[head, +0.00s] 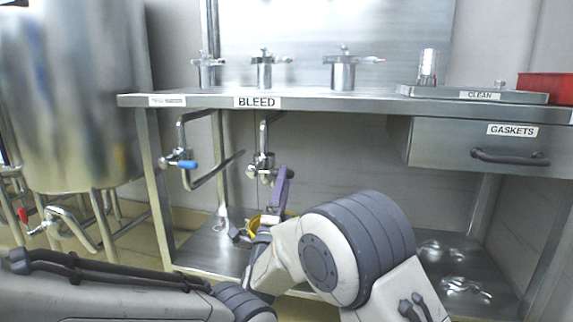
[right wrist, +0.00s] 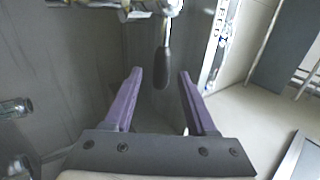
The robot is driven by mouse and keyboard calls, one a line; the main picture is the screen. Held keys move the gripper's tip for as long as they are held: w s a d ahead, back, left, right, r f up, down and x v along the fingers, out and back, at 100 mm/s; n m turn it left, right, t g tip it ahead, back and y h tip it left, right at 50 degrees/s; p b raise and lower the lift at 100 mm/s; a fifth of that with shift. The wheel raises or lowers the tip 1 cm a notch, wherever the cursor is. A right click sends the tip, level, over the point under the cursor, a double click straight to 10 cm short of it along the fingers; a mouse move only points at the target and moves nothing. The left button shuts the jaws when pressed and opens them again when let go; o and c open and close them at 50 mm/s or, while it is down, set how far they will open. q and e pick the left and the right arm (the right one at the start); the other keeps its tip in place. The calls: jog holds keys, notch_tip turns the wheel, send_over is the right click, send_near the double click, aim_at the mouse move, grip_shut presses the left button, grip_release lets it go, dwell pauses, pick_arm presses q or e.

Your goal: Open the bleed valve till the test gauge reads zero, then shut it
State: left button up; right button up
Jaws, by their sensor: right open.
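The bleed valve (head: 261,163) hangs on a pipe under the bench, below the BLEED label (head: 257,102). In the right wrist view its metal body (right wrist: 150,8) is at the top, and a dark lever handle (right wrist: 163,65) hangs down from it. My right gripper (head: 280,185) is just below and beside the valve. In the right wrist view the purple fingers of this gripper (right wrist: 160,74) are apart, with the handle's lower end in line with the gap; contact is not visible. My left gripper is not in view. I cannot make out a test gauge or reading.
A blue-handled valve (head: 182,163) hangs to the left. A yellow container (head: 268,219) is partly hidden behind my arm. The steel bench (head: 210,97) carries several metal fittings, a tray (head: 470,95) and a red bin (head: 545,87). The GASKETS drawer (head: 450,148) is at right.

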jog(key=shift+p+v, duration=0.45)
jog(key=shift+v, duration=1.85)
